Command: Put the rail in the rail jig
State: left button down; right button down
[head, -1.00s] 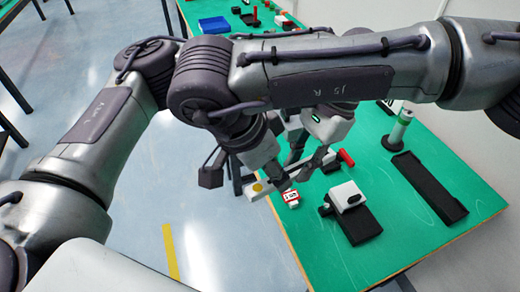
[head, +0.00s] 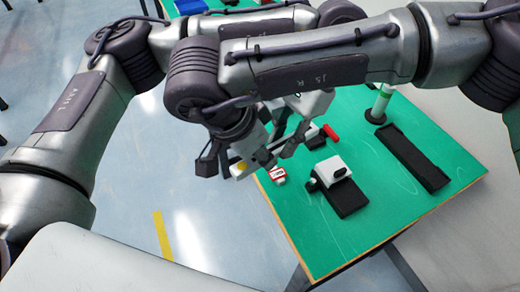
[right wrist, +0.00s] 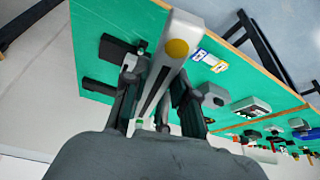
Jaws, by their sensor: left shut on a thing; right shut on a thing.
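The rail (head: 240,170) is a light grey bar with a yellow dot near one end. It is held above the near left edge of the green table, and it also shows lengthwise in the right wrist view (right wrist: 160,75). My right gripper (head: 264,159) is shut on the rail near the dotted end. My left gripper (head: 288,149) is beside it, shut on the rail farther along; the right arm partly hides this grip. A long black tray-like piece, apparently the rail jig (head: 412,157), lies at the right of the table, apart from both grippers.
A white block on a black base (head: 345,198) stands between the grippers and the jig. A small red-and-white item (head: 278,175) lies near the left edge. A red piece (head: 330,132) and a white-green cylinder (head: 379,103) stand farther back. The front of the table is clear.

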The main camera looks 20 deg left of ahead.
pick_arm(q)
jog(key=c, duration=0.8)
grip_release()
jog(key=shift+c, duration=0.2)
